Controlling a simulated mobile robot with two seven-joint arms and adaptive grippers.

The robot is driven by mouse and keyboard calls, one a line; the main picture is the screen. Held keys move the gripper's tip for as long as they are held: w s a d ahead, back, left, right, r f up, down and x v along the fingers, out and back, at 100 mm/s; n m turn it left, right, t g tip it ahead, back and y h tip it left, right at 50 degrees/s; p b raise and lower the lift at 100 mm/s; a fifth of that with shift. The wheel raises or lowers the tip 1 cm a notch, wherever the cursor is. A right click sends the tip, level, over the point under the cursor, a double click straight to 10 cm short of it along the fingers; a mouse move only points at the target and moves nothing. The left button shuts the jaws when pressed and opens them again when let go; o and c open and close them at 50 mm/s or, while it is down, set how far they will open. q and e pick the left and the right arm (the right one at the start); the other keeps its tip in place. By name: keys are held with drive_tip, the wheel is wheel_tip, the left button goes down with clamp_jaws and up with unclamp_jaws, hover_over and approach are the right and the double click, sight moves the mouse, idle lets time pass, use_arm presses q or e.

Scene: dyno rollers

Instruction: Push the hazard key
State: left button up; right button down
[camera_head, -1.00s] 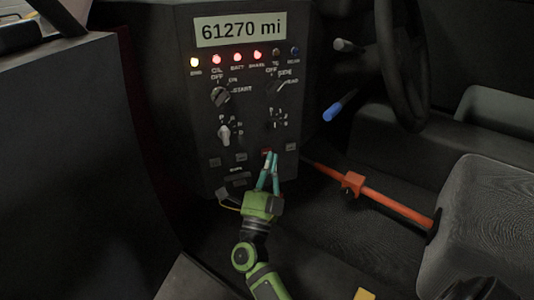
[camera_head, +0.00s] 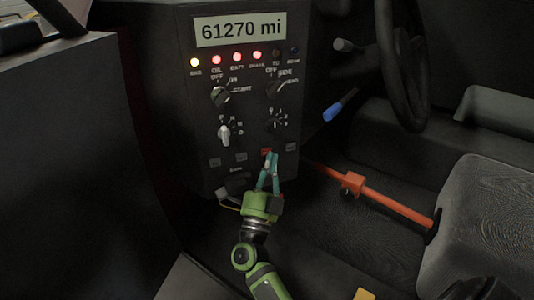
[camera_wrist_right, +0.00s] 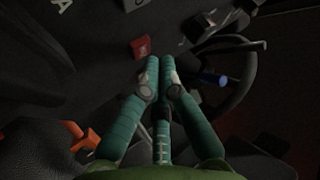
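The hazard key is a small red key (camera_head: 266,151) low on the dark console panel (camera_head: 205,120), in a row of dark keys. It also shows in the right wrist view (camera_wrist_right: 141,47), just ahead and left of the fingertips. My right gripper (camera_head: 270,157) points up at the panel, its teal fingertips at or just below the red key. In the wrist view my right gripper (camera_wrist_right: 159,61) has its fingertips together with nothing between them. I cannot tell whether the tips touch the key. My left gripper is not in view.
Dark keys (camera_head: 241,157) flank the red one, with rotary knobs (camera_head: 223,133) above and a lit mileage display (camera_head: 239,29) on top. An orange-red lever (camera_head: 352,183), a seat (camera_head: 480,225) and a steering wheel (camera_head: 412,90) stand to the right.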

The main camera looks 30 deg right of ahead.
drive_tip(key=shift+w+d, duration=0.1)
drive_tip(key=shift+w, duration=0.3)
idle(0.4)
drive_tip(key=shift+s, duration=0.45)
drive_tip(key=s+a+p, duration=0.1)
drive_tip(key=s+p, duration=0.2)
drive_tip(key=s, duration=0.3)
drive_tip(key=shift+a, duration=0.25)
